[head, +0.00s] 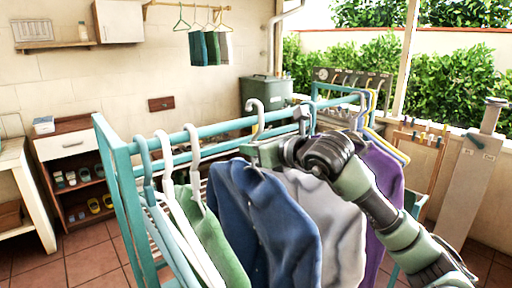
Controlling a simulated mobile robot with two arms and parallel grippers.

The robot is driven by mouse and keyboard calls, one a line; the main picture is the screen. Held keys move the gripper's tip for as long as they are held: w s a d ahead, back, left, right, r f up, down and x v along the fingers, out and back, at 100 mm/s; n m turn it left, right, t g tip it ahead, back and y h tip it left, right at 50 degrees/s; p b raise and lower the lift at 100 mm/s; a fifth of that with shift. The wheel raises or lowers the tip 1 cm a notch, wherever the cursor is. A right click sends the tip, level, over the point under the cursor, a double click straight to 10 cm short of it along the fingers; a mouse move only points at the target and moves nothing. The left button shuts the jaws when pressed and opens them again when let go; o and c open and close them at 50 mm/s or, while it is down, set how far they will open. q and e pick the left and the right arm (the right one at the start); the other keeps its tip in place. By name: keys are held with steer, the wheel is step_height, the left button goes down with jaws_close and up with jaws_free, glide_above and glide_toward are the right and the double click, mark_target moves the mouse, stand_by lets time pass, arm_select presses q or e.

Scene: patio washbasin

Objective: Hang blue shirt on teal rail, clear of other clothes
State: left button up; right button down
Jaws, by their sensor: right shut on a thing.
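The blue shirt (282,222) hangs below my right gripper (262,153), which is shut on its hanger just under the pale hook (256,106). The hook's top stands above the teal rail (222,128) in the picture; I cannot tell if it is over the rail or in front of it. A green shirt (222,248) hangs left of the blue shirt. A grey-white shirt (338,232) is close on its right, with overlapping edges, and a purple shirt (386,185) is farther right. My left gripper is not in view.
Empty-looking hangers (145,160) hang at the rail's left end by the teal frame post (115,190). A shoe shelf (82,175) stands at the left, and a green bin (266,90) stands behind. More clothes (208,48) hang on the back wall.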

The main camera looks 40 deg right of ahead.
steer(key=shift+w, duration=0.2)
steer(key=shift+f, duration=0.1)
stand_by(0.4)
steer(key=shift+f+b, duration=1.15)
steer(key=shift+b, duration=0.2)
